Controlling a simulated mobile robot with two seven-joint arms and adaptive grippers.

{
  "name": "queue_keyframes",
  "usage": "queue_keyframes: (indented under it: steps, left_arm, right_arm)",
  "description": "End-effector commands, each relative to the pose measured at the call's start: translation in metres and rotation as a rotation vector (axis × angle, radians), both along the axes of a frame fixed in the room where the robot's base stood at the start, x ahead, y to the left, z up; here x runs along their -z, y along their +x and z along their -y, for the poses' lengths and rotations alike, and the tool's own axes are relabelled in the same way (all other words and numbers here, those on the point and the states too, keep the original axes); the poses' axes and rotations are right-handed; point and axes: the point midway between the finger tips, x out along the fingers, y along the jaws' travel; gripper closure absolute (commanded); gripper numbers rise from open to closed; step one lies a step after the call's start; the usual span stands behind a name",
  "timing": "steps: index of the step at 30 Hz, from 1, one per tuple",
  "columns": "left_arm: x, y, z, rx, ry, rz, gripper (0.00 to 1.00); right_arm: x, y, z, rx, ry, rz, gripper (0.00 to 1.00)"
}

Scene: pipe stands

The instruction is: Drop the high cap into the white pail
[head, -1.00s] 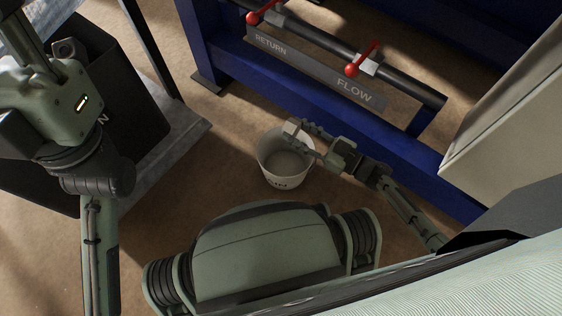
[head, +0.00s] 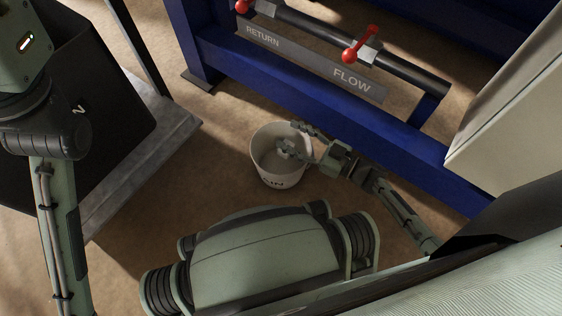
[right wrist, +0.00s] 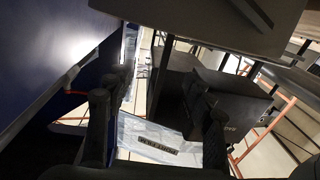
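The white pail (head: 266,169) stands upright on the floor in the head view, with dark letters on its front. A small grey piece, likely the high cap (head: 285,150), shows within the pail's mouth, below my fingertips. I cannot tell whether it rests on the bottom or is in the air. My right gripper (head: 303,141) is over the pail's right rim with its fingers spread. In the right wrist view the two fingers (right wrist: 157,125) stand wide apart with nothing between them. My left arm shows at the left, but its gripper is out of view.
A blue frame (head: 290,95) with a dark pipe and red-handled valves (head: 360,47) runs behind the pail. A black bin (head: 105,125) stands at the left by a grey slab (head: 150,160). A pale cabinet (head: 510,110) is at the right. Brown floor around the pail is clear.

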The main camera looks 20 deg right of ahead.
Motion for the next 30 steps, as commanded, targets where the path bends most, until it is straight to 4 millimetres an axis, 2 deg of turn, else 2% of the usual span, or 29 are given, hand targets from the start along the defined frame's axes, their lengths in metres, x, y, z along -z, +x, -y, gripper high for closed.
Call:
queue_keyframes:
  steps: [9,13,24,30]
  left_arm:
    - [0.001,0.000,0.000,0.001,-0.001,0.000,0.69]
    - [0.000,-0.001,0.000,0.001,-0.001,0.000,0.69]
    - [0.000,0.000,0.000,0.001,-0.001,0.000,0.69]
    - [0.000,0.000,0.000,0.000,-0.001,0.000,0.69]
  right_arm:
    - [0.000,0.000,0.000,0.000,-0.001,-0.001,0.38]
    - [0.001,-0.006,0.006,0.000,-0.003,-0.002,0.38]
    - [0.001,-0.061,0.055,-0.001,-0.003,-0.004,0.38]
    - [0.001,-0.082,0.075,0.000,-0.001,-0.001,0.38]
